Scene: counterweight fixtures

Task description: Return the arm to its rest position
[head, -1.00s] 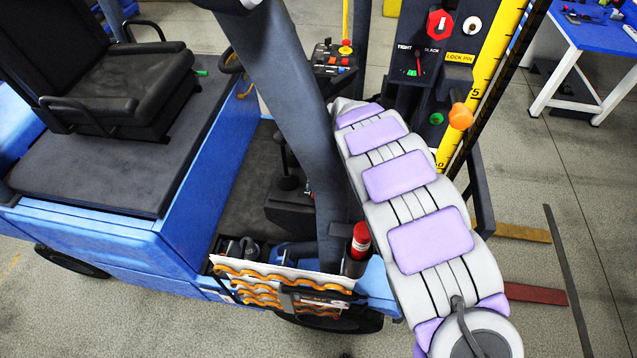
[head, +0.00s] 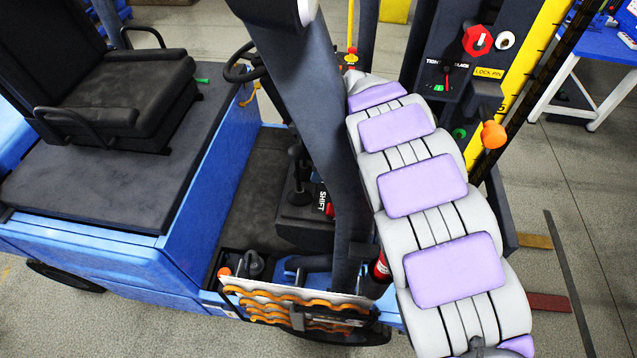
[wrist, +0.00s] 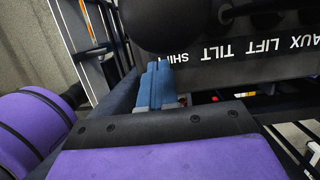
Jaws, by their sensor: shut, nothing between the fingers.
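My arm, grey with lilac pads, reaches from the bottom right of the head view up toward the forklift's front controls. Its far end hides my gripper there. In the wrist view, my gripper (wrist: 157,88) shows as blue-grey fingers held together with nothing between them. They point at a black panel (wrist: 240,65) lettered AUX, LIFT, TILT and SHIFT. A dark rounded knob (wrist: 165,22) stands just beyond the fingertips; I cannot tell if they touch it. A purple pad of my arm fills the bottom of the wrist view.
A blue forklift has a black seat (head: 108,85), a steering wheel (head: 240,65) and a dark pillar (head: 315,120) left of my arm. Right of it are a red knob (head: 477,41), an orange knob (head: 493,134) and a yellow mast scale (head: 545,50).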

